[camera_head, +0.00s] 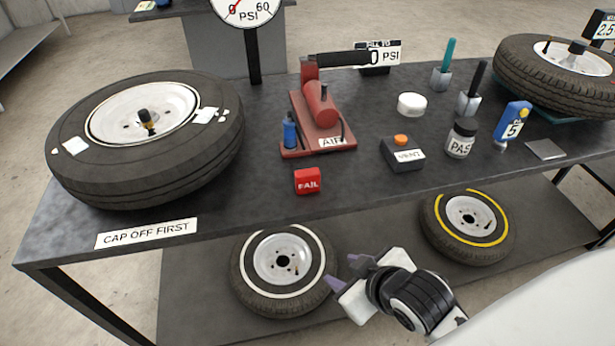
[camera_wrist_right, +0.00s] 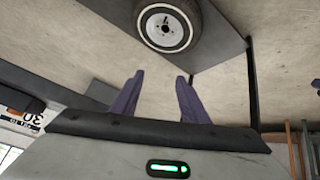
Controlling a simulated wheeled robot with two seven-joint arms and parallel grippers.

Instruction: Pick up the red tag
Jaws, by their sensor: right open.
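The red tag (camera_head: 307,176) is a small red block with white "FAIL" lettering. It sits on the dark tabletop (camera_head: 240,200) near the front edge, in front of the red air pump. My right gripper (camera_head: 346,272) is below and in front of the table's front edge, apart from the tag. Its purple fingers are spread with nothing between them; they also show in the right wrist view (camera_wrist_right: 157,92). The tag does not show in the right wrist view.
The air pump (camera_head: 321,105) stands behind the tag, and a dark "VENT" box (camera_head: 403,155) to its right. A large tire (camera_head: 75,185) lies at left. A white-ringed wheel (camera_head: 282,262) rests on the lower shelf. The tabletop right around the tag is clear.

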